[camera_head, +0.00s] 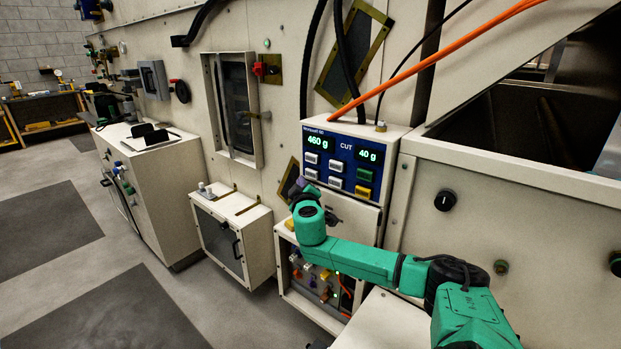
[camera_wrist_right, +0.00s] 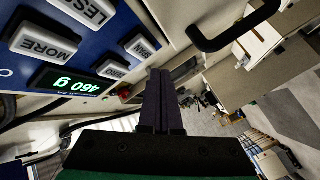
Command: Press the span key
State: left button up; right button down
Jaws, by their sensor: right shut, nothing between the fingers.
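The blue control panel (camera_head: 341,165) carries a 460 g display, a 40 g display and two rows of keys. The span key (camera_head: 309,173) is the white lower-left key. In the right wrist view the key lettered SPAN (camera_wrist_right: 140,46) is beside the zero key (camera_wrist_right: 112,69). My right gripper (camera_head: 301,186) is shut and empty, just below and left of the span key. In the wrist view its dark fingers (camera_wrist_right: 160,74) end close to the key, with their tips to its lower right. Whether they touch the panel cannot be told. My left gripper is not in view.
The MORE key (camera_wrist_right: 43,43) and LESS key (camera_wrist_right: 85,11) are close by. A green key (camera_head: 364,175) and a yellow key (camera_head: 362,191) are on the panel's right. An orange cable (camera_head: 430,60) passes above. An open box of connectors (camera_head: 318,280) is below.

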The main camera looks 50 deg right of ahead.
aim_at(307, 174)
jog(key=shift+d, duration=0.75)
dwell(1.4)
jog(key=shift+w+d+b, duration=0.1)
jog(key=shift+d+b, duration=0.25)
jog(key=shift+d, duration=0.1)
jog(key=shift+d, duration=0.4)
dwell(0.5)
jog(key=shift+a, duration=0.85)
jog(key=shift+a, duration=0.1)
